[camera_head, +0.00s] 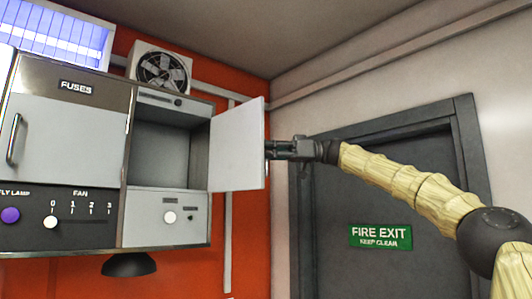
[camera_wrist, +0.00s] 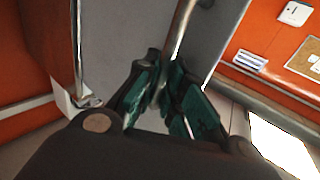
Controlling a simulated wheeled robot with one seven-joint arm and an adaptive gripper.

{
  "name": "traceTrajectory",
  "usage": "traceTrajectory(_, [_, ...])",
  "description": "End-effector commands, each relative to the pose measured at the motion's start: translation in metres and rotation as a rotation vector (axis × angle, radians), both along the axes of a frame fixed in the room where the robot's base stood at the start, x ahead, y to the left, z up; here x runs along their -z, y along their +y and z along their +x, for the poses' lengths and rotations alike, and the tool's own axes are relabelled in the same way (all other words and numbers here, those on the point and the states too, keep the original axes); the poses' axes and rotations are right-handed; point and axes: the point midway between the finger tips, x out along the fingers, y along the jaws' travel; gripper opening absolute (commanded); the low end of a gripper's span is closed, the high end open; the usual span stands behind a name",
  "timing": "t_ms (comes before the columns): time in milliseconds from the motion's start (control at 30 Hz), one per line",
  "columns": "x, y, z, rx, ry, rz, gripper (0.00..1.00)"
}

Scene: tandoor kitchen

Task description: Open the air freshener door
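The air freshener door (camera_head: 237,145) is a plain light grey panel. In the head view it stands swung wide open on the right side of an open, empty-looking compartment (camera_head: 168,150). My gripper (camera_head: 272,149) is at the door's free right edge, on the outer side; its fingertips are partly hidden there. In the wrist view, the teal-padded fingers of my gripper (camera_wrist: 165,92) close around a metal bar handle (camera_wrist: 182,28) in front of a grey surface. The handle is hidden in the head view.
A fuse cabinet (camera_head: 68,120) with a fan slider and purple knob joins the compartment on the left. Below the compartment is a grey panel with a white knob (camera_head: 170,217). A fan (camera_head: 161,70) sits above. A dark fire exit door (camera_head: 385,200) stands behind my arm.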

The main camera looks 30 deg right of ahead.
Motion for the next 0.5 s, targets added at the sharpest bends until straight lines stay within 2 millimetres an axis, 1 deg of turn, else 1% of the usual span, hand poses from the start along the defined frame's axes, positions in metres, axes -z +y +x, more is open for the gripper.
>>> traceTrajectory(33, [-0.0051, 0.0001, -0.0018, 0.000, -0.005, 0.005, 0.20])
traceTrajectory(100, [-0.0049, -0.0003, -0.0018, 0.000, -0.005, 0.005, 0.32])
traceTrajectory(500, [-0.0030, -0.0043, -0.0017, -0.003, -0.005, 0.006, 0.32])
